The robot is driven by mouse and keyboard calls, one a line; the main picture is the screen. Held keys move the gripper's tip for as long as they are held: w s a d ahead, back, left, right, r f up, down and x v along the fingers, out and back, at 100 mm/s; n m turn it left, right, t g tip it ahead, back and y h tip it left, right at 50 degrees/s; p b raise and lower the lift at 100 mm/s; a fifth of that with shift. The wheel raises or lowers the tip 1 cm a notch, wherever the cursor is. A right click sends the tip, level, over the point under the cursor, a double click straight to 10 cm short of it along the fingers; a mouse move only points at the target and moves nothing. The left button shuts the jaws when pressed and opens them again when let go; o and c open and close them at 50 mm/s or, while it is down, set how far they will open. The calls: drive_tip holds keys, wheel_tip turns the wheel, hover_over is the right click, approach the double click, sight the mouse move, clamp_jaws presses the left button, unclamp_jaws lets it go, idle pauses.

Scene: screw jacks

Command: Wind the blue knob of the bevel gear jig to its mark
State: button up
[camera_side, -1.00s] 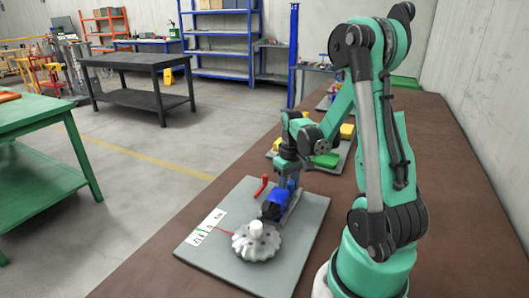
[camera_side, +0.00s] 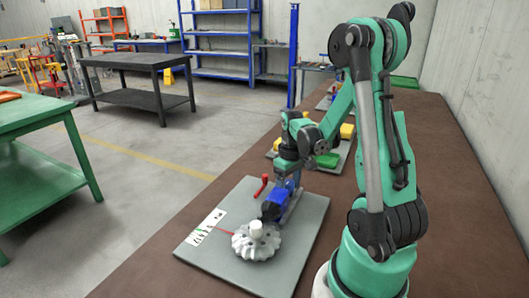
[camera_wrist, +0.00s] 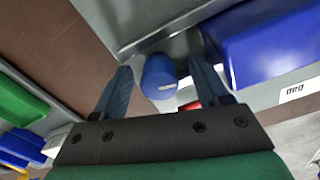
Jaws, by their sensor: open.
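The bevel gear jig stands on a grey plate (camera_side: 302,238) in the side view. Its pale toothed gear (camera_side: 257,243) carries a white stub. A red pointer line (camera_side: 225,233) reaches from the gear to a white scale card (camera_side: 207,227) with small marks, too small to read. The blue housing (camera_side: 272,208) sits behind the gear and also shows in the wrist view (camera_wrist: 265,45). The blue knob (camera_wrist: 158,77), with a short white line, lies between the fingers of my open gripper (camera_wrist: 161,70). Gaps show on both sides of it. In the side view my arm hides the knob.
A red crank handle (camera_side: 261,186) stands up left of my gripper on the plate. Another plate with yellow and green parts (camera_side: 327,160) lies behind my arm. The brown bench (camera_side: 180,265) is bare to the left of the jig.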

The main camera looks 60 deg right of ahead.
sight(289, 181)
drive_tip(key=n, duration=0.3)
drive_tip(key=shift+r+n, duration=0.15)
drive_tip(key=shift+n, duration=0.55)
drive_tip(key=shift+m, duration=0.5)
wheel_tip(289, 181, up, 6)
drive_tip(key=shift+f, duration=0.1)
wheel_tip(289, 181, up, 2)
drive_tip(key=m, duration=0.4)
drive_tip(key=shift+f+m, duration=0.25)
drive_tip(key=shift+m, duration=0.25)
wheel_tip(289, 181, down, 8)
drive_tip(key=shift+r, duration=0.2)
drive_tip(key=n, duration=0.5)
drive_tip(key=shift+r, duration=0.15)
drive_tip(key=shift+r+n, duration=0.2)
drive_tip(key=shift+n, duration=0.4)
wheel_tip(289, 181, up, 5)
drive_tip(key=shift+f, duration=0.1)
drive_tip(key=w+a+r+t, duration=0.2)
drive_tip(key=a, duration=0.5)
drive_tip(key=w+a+r+t, duration=0.1)
drive_tip(key=a+r+t, duration=0.1)
drive_tip(key=a, duration=0.5)
drive_tip(key=w+a+r+m+t, duration=0.1)
drive_tip(key=w+a+r+t, duration=0.1)
drive_tip(key=a, duration=0.5)
drive_tip(key=shift+w+t, duration=0.35)
drive_tip(key=shift+t, duration=0.25)
